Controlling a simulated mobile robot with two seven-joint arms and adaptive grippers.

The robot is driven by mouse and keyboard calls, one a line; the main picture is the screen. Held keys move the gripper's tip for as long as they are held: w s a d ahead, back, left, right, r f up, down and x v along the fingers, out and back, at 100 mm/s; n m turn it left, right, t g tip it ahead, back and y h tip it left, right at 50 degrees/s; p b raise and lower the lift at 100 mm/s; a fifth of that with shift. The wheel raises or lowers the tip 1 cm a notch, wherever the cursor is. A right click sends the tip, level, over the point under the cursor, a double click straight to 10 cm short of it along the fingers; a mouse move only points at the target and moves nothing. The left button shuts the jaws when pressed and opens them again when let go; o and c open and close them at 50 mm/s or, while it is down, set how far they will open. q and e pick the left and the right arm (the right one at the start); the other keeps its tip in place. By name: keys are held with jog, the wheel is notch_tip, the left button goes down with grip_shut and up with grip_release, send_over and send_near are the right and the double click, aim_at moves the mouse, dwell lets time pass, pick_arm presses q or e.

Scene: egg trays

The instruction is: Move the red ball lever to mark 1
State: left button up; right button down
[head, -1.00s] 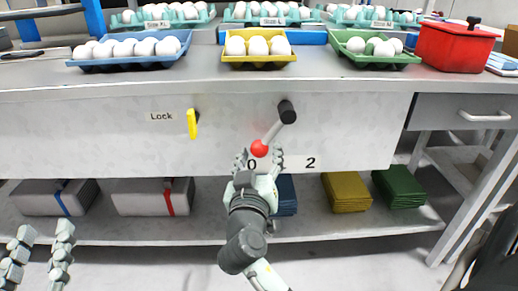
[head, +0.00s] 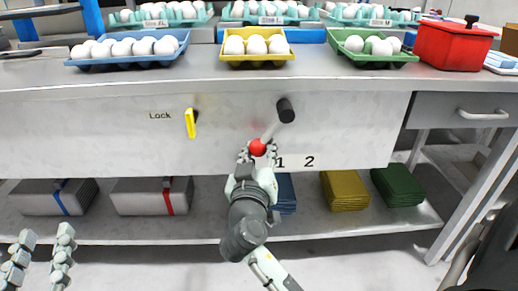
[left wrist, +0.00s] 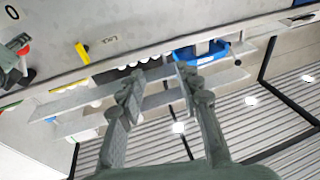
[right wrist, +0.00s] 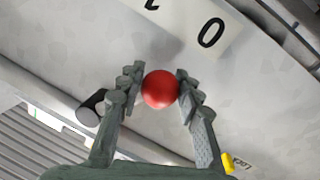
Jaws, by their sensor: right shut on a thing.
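The lever has a black pivot (head: 285,110) on the front panel and a light rod slanting down-left to its red ball (head: 258,147). The ball also shows in the right wrist view (right wrist: 160,89). My right gripper (head: 257,152) is shut on the red ball, one finger on each side. Marks 1 (head: 280,162) and 2 (head: 309,161) are visible right of the gripper in the head view. Mark 0 is hidden there but shows in the right wrist view (right wrist: 210,32). My left gripper (head: 39,255) is open and empty at the lower left.
A yellow lock handle (head: 190,123) is on the panel left of the lever. Blue (head: 75,62), yellow (head: 232,60) and green (head: 350,58) egg trays and a red pot (head: 447,47) stand on the counter. A lower shelf (head: 240,232) holds boxes and stacked trays.

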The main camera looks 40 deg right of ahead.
jog(key=shift+s+d+f+n, duration=0.35)
jog(key=shift+d+f+n, duration=0.2)
jog(key=shift+n, duration=0.45)
jog(key=d+n, duration=0.1)
jog(key=s+d+n, duration=0.1)
jog(key=n, duration=0.1)
jog(key=shift+s+d+f+t, duration=0.1)
jog(key=shift+s+f+t, duration=0.1)
jog(key=shift+t, duration=0.2)
jog(key=shift+s+d+n, duration=0.3)
jog(key=shift+d+n, duration=0.25)
jog(key=shift+n, duration=0.25)
pick_arm(q)
jog(key=shift+s+d+r+t, duration=0.15)
jog(key=shift+r+t, duration=0.1)
jog(key=shift+r, duration=0.3)
jog(key=shift+s+d+r+t, duration=0.1)
jog(key=shift+r+t, duration=0.15)
jog(key=shift+r, duration=0.25)
pick_arm(e)
jog(key=shift+s+d+n, duration=0.15)
jog(key=shift+d+n, duration=0.15)
pick_arm(q)
jog(key=shift+f+h, duration=0.1)
jog(key=shift+h, duration=0.3)
pick_arm(e)
jog(key=c, duration=1)
grip_release()
jog(key=shift+c, duration=0.2)
